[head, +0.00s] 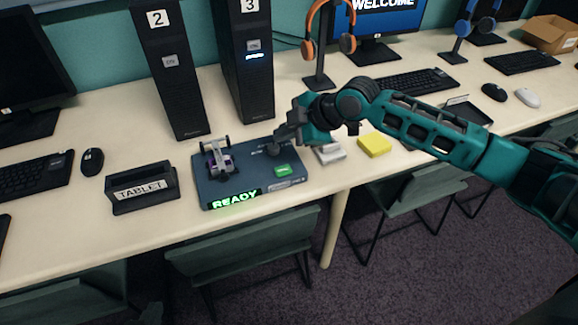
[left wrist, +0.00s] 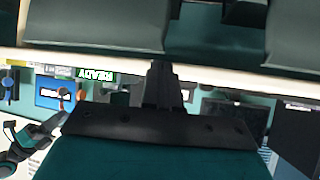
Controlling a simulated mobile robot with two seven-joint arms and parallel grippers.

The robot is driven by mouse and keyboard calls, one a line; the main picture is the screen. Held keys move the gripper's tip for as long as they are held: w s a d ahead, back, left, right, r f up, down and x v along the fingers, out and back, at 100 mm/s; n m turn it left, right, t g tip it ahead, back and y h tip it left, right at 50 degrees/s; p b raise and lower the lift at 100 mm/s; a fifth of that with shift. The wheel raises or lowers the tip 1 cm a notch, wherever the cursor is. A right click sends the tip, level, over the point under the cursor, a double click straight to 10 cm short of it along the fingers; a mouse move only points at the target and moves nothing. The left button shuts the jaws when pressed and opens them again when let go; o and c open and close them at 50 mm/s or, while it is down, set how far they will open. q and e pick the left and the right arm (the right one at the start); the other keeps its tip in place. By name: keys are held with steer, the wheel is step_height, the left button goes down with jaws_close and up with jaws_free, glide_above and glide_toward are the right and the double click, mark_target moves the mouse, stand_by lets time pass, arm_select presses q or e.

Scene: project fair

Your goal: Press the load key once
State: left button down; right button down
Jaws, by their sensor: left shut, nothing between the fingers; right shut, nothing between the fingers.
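A dark blue console (head: 213,192) lies on the table in the head view, with a lit green READY display (head: 235,199) at its front edge. A green key (head: 282,170) is on its right part; its lettering is too small to read. I cannot tell which key is the load key. My right gripper (head: 276,149) is shut and empty, pointing down over the console's back right, behind the green key. It hides part of the surface there, and contact cannot be told. My left gripper (left wrist: 160,68) is shut and empty in the left wrist view, outside the head view.
A small wheeled model (head: 217,160) sits on the console's left. A TABLET holder (head: 142,191) stands left of it. Computer towers (head: 172,75) and an orange headset stand (head: 320,65) are behind. A yellow block (head: 375,144) lies to the right. Chairs (head: 245,240) are below the table.

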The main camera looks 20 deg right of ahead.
mark_target(287, 172)
steer(key=shift+d+r, duration=0.15)
steer(key=shift+d, duration=0.05)
